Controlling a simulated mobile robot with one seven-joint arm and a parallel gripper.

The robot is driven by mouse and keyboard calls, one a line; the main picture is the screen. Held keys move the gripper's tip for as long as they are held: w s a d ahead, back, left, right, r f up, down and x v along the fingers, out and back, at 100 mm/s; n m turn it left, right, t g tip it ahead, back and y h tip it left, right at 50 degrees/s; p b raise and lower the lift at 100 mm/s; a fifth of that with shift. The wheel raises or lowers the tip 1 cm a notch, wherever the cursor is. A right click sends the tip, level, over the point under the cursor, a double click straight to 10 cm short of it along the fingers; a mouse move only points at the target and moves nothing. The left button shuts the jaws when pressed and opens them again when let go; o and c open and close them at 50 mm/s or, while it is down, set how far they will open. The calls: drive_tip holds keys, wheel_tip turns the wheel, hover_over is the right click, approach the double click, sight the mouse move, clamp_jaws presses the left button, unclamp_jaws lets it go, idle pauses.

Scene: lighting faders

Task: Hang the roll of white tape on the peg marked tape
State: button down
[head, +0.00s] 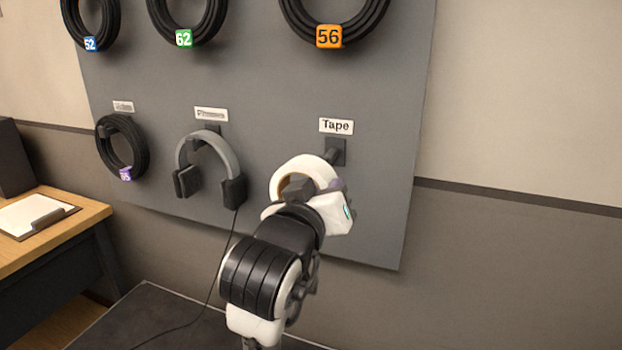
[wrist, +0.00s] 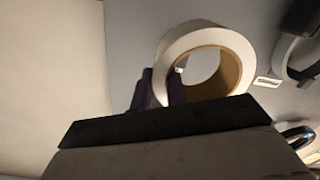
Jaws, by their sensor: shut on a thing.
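The roll of white tape (head: 303,164) has a brown cardboard core and is held in front of the grey board, just below and left of the tape peg (head: 336,152). The peg is dark, under the "Tape" label (head: 336,125), and its base is in plain sight. My gripper (head: 335,185) is shut on the roll's right side. In the wrist view the purple fingers (wrist: 160,88) pinch the wall of the roll (wrist: 215,38), one inside the hole and one outside. My wrist hides the roll's lower part in the head view. I cannot tell whether roll and peg touch.
Grey headphones (head: 209,150) hang left of the roll, with a cord hanging down. A small black cable coil (head: 122,147) hangs further left, and larger coils, one tagged 56 (head: 329,36), hang above. A wooden desk (head: 70,218) stands at the left. The wall on the right is clear.

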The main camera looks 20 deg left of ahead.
sight(334, 176)
drive_tip(key=shift+s+d+r+t, duration=0.1)
drive_tip(key=shift+s+r+t, duration=0.2)
drive_tip(key=shift+s+r, duration=0.55)
drive_tip(key=shift+w+r+p, duration=0.1)
drive_tip(key=shift+w+p, duration=0.9)
drive_tip(key=shift+w, duration=0.2)
drive_tip(key=w+p, duration=0.2)
drive_tip(key=p, duration=0.2)
drive_tip(key=shift+p, duration=0.4)
drive_tip(key=shift+w+p, duration=0.15)
drive_tip(key=shift+p, duration=0.5)
drive_tip(key=shift+w+f, duration=0.2)
drive_tip(key=shift+w, duration=0.05)
drive_tip(key=shift+w+f+b, duration=0.1)
drive_tip(key=shift+w+b, duration=0.25)
drive_tip(key=shift+w, duration=0.35)
drive_tip(key=shift+w+b, duration=0.5)
drive_tip(key=shift+w, duration=2.8)
drive_tip(key=shift+f+b, duration=0.6)
drive_tip(key=shift+f, duration=0.45)
